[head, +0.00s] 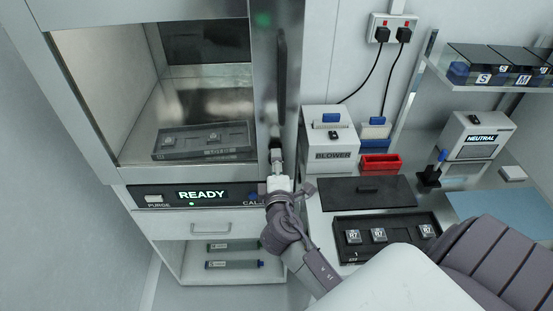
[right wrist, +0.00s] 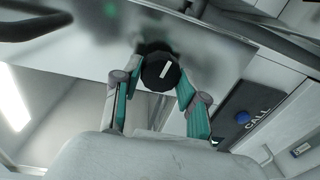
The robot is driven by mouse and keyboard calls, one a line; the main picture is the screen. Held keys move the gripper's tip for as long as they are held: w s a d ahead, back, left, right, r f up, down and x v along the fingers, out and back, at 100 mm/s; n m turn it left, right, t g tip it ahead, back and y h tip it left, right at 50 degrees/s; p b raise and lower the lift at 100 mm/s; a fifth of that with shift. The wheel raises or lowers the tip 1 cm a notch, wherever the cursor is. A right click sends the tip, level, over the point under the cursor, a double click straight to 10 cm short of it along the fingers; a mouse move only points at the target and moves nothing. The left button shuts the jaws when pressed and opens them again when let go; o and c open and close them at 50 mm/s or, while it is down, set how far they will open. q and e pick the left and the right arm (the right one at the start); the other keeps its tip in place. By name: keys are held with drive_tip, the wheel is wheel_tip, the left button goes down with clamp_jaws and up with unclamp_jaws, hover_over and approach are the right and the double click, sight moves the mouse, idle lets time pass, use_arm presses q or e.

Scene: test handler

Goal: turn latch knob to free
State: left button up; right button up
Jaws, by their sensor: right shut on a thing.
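The latch knob (right wrist: 158,73) is a round black knob with a white bar mark, on the metal front panel of the handler. In the right wrist view the white bar stands near upright, tilted a little to the right. My right gripper (right wrist: 160,80) has its teal-sided fingers on either side of the knob and is shut on it. In the head view my right gripper (head: 277,162) reaches up to the metal door frame (head: 264,70), and the knob is mostly hidden there. My left gripper is in neither view.
The handler window (head: 100,85) shows a tray (head: 165,156) with small chips inside. Below is a panel reading READY (head: 201,195) with a green light. Right of my arm stand a BLOWER box (head: 331,167), a red bin (head: 380,169) and a black chip tray (head: 343,256).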

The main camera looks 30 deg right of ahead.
drive_tip(key=shift+r+n+p, duration=0.15)
drive_tip(key=shift+n+p, duration=0.2)
drive_tip(key=shift+n, duration=0.45)
drive_tip(key=o, duration=1.2)
drive_tip(key=shift+w, duration=0.1)
drive_tip(key=shift+c, duration=0.2)
drive_tip(key=v, duration=1.2)
drive_tip(key=shift+a, duration=0.1)
